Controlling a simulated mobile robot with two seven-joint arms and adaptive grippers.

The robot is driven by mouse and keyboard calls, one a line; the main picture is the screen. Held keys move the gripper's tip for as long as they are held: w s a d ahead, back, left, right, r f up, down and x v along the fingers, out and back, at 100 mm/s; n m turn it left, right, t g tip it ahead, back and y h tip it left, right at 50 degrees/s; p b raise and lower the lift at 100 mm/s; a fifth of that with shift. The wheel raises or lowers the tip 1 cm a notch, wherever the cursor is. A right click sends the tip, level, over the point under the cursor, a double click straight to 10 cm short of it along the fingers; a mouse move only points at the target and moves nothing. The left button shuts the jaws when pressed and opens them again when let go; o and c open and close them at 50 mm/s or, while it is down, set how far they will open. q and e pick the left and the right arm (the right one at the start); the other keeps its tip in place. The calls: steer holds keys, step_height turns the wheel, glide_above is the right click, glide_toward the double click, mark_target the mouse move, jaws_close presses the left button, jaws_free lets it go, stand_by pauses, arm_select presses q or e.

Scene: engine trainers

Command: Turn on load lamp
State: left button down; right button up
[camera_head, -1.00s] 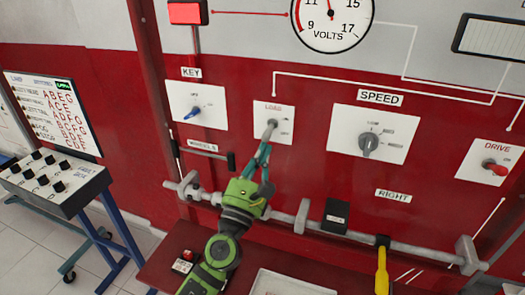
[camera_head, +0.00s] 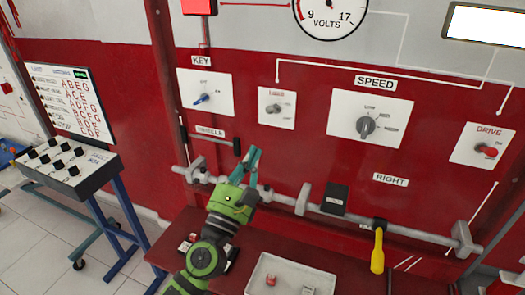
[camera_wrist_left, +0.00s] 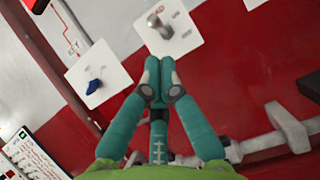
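The small white LOAD switch panel (camera_head: 289,117) is on the red wall between the KEY and SPEED panels. Its grey toggle (camera_head: 272,109) also shows in the left wrist view (camera_wrist_left: 160,28). The rectangular lamp (camera_head: 487,25) at the upper right glows bright white. My left gripper (camera_head: 252,157) is below and slightly left of the LOAD panel, apart from the toggle. In the wrist view its teal fingers (camera_wrist_left: 158,78) are pressed together with nothing between them. My right gripper is not in view.
The KEY panel (camera_head: 218,84) with a blue knob, the SPEED panel (camera_head: 392,115) and the DRIVE panel (camera_head: 464,151) flank the switch. A grey rail (camera_head: 278,197) runs below my gripper. A white tray (camera_head: 258,270) rests on the red ledge. A test box (camera_head: 92,180) stands left.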

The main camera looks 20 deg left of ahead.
arm_select(q)
steer(key=shift+s+a+r, duration=0.1)
steer(key=shift+s+a, duration=0.1)
steer(key=shift+s, duration=0.55)
steer(key=shift+s+a+r, duration=0.15)
steer(key=shift+s+a, duration=0.05)
steer(key=shift+s, duration=0.5)
steer(key=shift+s+a+r, duration=0.1)
steer(key=shift+s+a, duration=0.1)
steer(key=shift+s, duration=0.55)
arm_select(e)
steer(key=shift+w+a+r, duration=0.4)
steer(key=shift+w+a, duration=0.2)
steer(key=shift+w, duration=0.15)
